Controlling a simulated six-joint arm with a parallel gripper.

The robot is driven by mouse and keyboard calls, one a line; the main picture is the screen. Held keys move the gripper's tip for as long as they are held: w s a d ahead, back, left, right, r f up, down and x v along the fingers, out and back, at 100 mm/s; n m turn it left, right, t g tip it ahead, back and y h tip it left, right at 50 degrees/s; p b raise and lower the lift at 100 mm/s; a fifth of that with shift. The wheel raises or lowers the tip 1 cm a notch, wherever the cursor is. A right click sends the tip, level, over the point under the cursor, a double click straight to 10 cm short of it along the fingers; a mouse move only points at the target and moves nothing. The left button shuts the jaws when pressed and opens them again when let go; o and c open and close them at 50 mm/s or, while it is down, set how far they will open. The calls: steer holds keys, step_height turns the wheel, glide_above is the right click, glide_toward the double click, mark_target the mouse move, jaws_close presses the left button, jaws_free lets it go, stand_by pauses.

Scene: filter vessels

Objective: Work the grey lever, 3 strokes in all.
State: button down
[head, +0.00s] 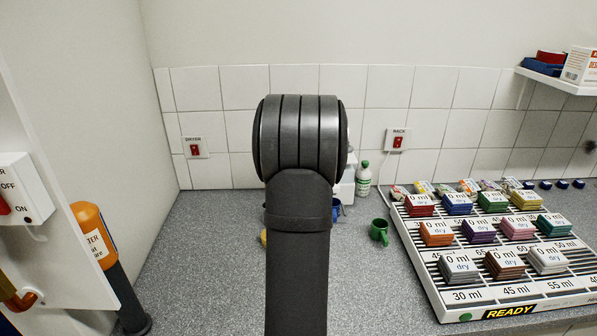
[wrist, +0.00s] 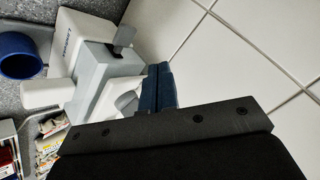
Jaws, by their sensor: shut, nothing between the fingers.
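In the wrist view a white and light grey machine (wrist: 105,70) stands against the tiles, tilted in the picture. A dark grey flat tab (wrist: 124,38) sticks out of its upper part; it looks like the grey lever, but I cannot be sure. A white rounded arm (wrist: 45,92) also juts from the machine. My gripper (wrist: 158,88) shows as dark blue fingers, shut and empty, beside the machine and apart from the tab. In the head view my arm hides my gripper and most of the machine (head: 347,186).
A blue cup (wrist: 20,55) stands beside the machine. A green mug (head: 379,231) and a white-green bottle (head: 363,179) stand right of my arm. A rack (head: 470,297) with coloured packs fills the right. An orange-topped cylinder (head: 90,220) stands left. The counter left of my arm is mostly clear.

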steer(key=shift+f, duration=1.75)
steer(key=shift+f, duration=0.15)
stand_by(0.6)
steer(key=shift+f, duration=0.3)
steer(key=shift+f, duration=0.9)
stand_by(0.8)
steer(key=shift+r, duration=1.35)
steer(key=shift+r, duration=2.5)
